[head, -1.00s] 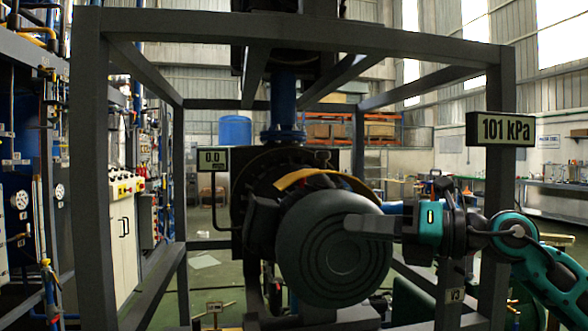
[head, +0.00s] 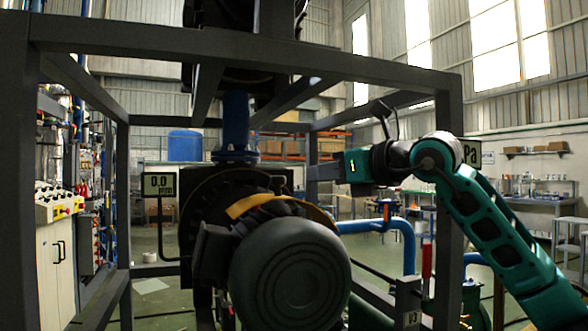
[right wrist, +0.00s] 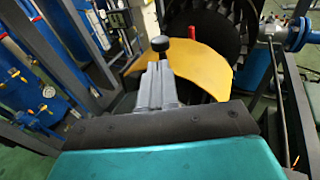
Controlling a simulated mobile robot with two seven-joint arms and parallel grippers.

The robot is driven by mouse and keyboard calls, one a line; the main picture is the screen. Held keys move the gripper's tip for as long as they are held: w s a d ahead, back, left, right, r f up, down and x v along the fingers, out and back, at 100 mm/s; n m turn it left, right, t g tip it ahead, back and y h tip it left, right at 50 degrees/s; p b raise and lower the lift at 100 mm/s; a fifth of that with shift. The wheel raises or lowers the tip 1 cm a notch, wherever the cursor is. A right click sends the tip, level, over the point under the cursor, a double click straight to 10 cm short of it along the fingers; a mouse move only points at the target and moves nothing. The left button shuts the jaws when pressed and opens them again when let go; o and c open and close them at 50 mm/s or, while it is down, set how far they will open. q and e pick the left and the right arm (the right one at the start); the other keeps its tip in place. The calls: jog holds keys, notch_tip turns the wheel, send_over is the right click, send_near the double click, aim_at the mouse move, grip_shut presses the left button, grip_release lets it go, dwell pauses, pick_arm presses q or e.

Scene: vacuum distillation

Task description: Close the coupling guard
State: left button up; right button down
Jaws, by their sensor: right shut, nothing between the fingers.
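The coupling guard is a curved yellow-orange plate (head: 252,202) behind the large grey round motor end (head: 290,275) in the head view. The right wrist view shows its broad face (right wrist: 207,68) beside a dark finned rotor. My right gripper (head: 318,172) is shut and empty, above and to the right of the guard in the head view. In the right wrist view its grey fingers (right wrist: 158,82) point toward a black ball knob (right wrist: 160,44) in front of the guard. I cannot tell whether they touch it. My left gripper is not in view.
A dark steel frame (head: 452,150) surrounds the machine, with beams overhead. A blue vertical pipe (head: 236,125) rises behind the guard. A small display (head: 160,184) reading 0.0 stands left. Blue piping (head: 405,240) runs at the right.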

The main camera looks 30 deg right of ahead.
aim_at(284, 179)
jog(key=p+x, duration=0.1)
jog(key=x, duration=0.4)
jog(key=shift+w+a, duration=0.15)
jog(key=shift+w, duration=0.25)
jog(key=shift+w+f, duration=0.15)
jog(key=shift+w, duration=0.25)
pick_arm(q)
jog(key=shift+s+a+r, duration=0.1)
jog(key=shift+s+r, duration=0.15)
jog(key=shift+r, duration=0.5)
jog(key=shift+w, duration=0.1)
